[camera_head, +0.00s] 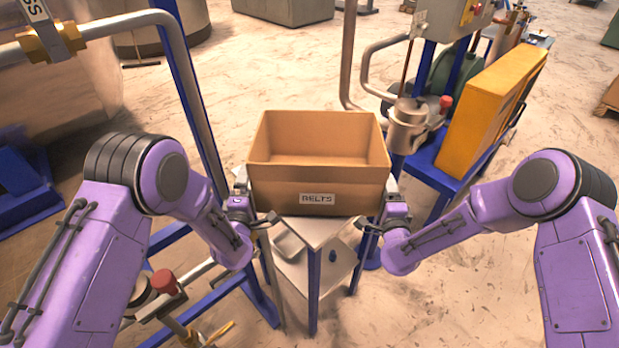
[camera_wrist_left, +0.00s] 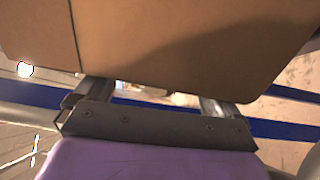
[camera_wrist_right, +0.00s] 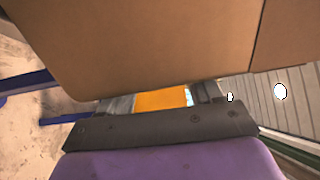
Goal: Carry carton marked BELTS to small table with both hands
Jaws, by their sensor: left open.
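The open-topped brown carton (camera_head: 275,196) has a BELTS label on its front wall and looks empty. It stands upright between my two grippers, over the small metal table (camera_head: 318,229). I cannot tell whether its base rests on the tabletop. My left gripper (camera_head: 250,201) is open at the carton's left side; the carton (camera_wrist_left: 190,50) fills the upper left wrist view. My right gripper (camera_head: 383,204) is at the carton's right side, its fingers apart; the carton (camera_wrist_right: 140,50) fills the upper right wrist view. The fingertips are partly hidden by the carton.
A blue frame with a curved pipe (camera_head: 180,60) stands left of the carton. A yellow panel (camera_head: 492,110) and a metal cylinder (camera_head: 407,125) on a blue stand are at the right. A red knob (camera_head: 164,281) is low at the left. Floor is clear behind the carton.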

